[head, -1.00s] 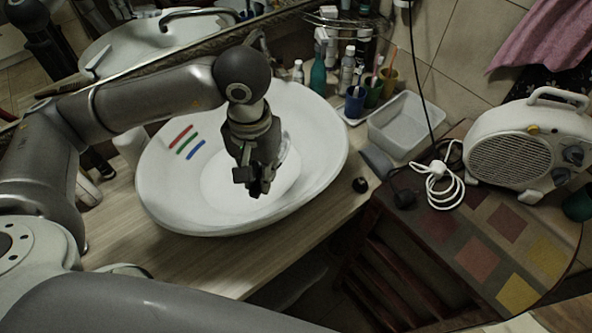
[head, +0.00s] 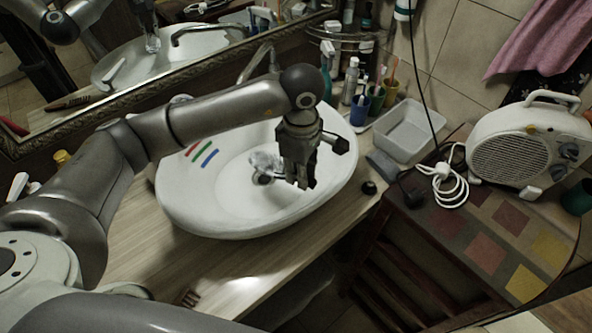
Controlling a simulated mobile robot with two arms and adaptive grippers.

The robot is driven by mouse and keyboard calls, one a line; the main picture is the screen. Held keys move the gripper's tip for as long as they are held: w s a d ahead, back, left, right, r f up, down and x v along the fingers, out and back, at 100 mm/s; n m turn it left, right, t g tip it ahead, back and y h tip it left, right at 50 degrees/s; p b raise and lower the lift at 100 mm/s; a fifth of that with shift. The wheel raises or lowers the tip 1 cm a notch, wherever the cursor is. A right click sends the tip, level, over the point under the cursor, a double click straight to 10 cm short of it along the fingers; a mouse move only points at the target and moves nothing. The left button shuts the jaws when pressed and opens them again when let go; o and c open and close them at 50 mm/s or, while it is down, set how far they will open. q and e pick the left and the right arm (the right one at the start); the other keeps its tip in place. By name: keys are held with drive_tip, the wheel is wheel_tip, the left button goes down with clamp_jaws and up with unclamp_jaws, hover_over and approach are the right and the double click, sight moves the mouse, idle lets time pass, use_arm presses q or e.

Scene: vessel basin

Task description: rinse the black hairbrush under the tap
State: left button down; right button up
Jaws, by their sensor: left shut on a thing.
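My left gripper (head: 302,183) is over the right part of the white basin (head: 185,215), fingers pointing down. It is shut on a dark thing, which I take to be the black hairbrush (head: 340,146). Only a small dark part shows to the right of the fingers; the rest is hidden. The tap (head: 256,60) is behind the basin, partly behind my left arm. A clear, blurred patch like running water (head: 263,160) shows above the drain (head: 264,179), left of the gripper and apart from it. My right gripper is not in view.
Cups (head: 375,100) and bottles stand behind the basin at right. An empty white tray (head: 408,130) is right of them. A heater (head: 530,145) and white cable (head: 450,190) are on the side table. A brown comb-like thing (head: 188,298) lies on the front counter (head: 240,285).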

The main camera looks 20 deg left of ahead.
use_arm(q)
drive_tip(key=w+a+f+b, duration=0.3)
drive_tip(key=w+a, duration=0.5)
drive_tip(key=w, duration=0.3)
drive_tip(key=shift+a+b, duration=0.35)
drive_tip(key=shift+b, duration=0.55)
drive_tip(key=s+d+p, duration=0.1)
drive_tip(key=s+d, duration=0.4)
drive_tip(key=s, duration=0.1)
idle(0.9)
drive_tip(key=shift+s, duration=0.1)
drive_tip(key=shift+r, duration=0.1)
idle(1.0)
